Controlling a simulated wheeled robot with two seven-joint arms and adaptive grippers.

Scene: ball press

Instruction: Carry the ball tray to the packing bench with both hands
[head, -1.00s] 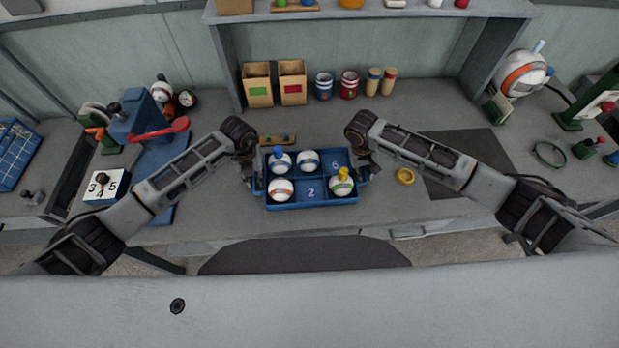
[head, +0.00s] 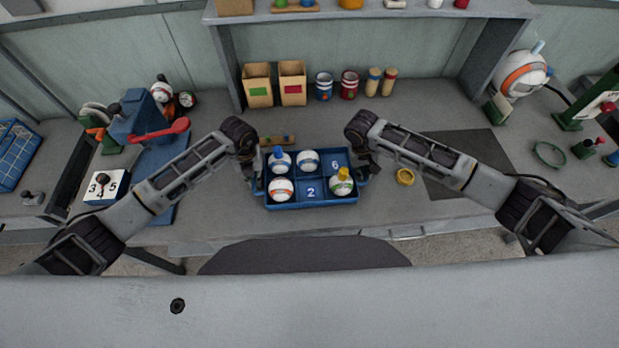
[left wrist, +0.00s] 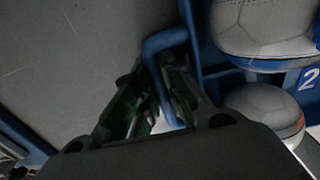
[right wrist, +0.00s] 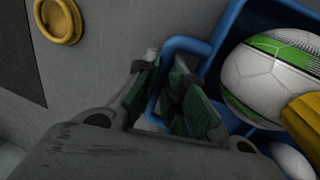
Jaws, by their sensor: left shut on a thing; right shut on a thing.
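The blue ball tray (head: 311,204) is on or just above the grey bench, in the middle of the head view. It holds several balls in compartments; one, the green-banded ball (head: 341,186), has a yellow top, and another has a blue top. Compartments numbered 2 and 6 are empty. My left gripper (head: 254,184) is shut on the tray's left handle, and the left wrist view shows the blue handle (left wrist: 155,45) between its fingers. My right gripper (head: 367,178) is shut on the right handle (right wrist: 166,62). I cannot tell whether the tray is lifted.
Two bins (head: 292,82) and several cups stand behind.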

